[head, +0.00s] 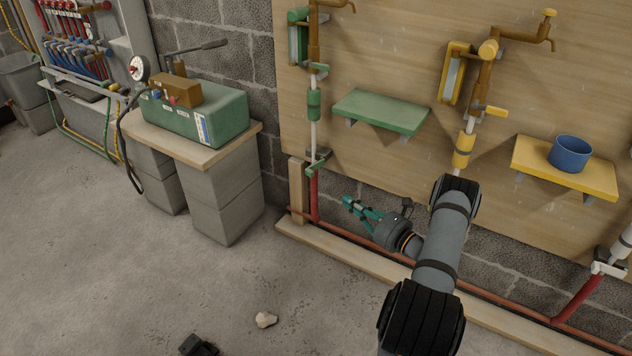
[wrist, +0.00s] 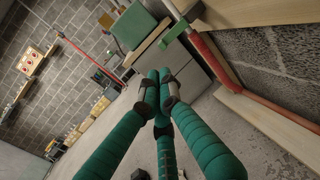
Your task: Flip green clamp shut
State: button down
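The green clamp (head: 317,168) is at the lower end of the white pipe on the left of the board, just above the red pipe. Its green lever juts out at a slant from the pipe, so it looks open. In the wrist view the green lever (wrist: 173,33) shows at the top, right of centre. My gripper (head: 347,202) has teal fingers and is below and right of the clamp, apart from it. In the wrist view its fingers (wrist: 160,76) come together at the tips, with nothing visible held between them.
The red pipe (head: 314,195) runs down, then along the wall's foot above a wooden curb (head: 330,242). A green shelf (head: 381,111) is above my gripper. A bench with a green machine (head: 196,113) stands left. The floor in front is mostly clear.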

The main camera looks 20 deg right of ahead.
jog(key=shift+a, duration=0.1)
jog(key=b, duration=0.5)
send_near(317, 168)
jog(key=w+a, duration=0.1)
jog(key=a, duration=0.5)
jog(key=shift+w+a+r, duration=0.1)
jog(key=shift+w+r, duration=0.25)
jog(key=shift+w, duration=0.45)
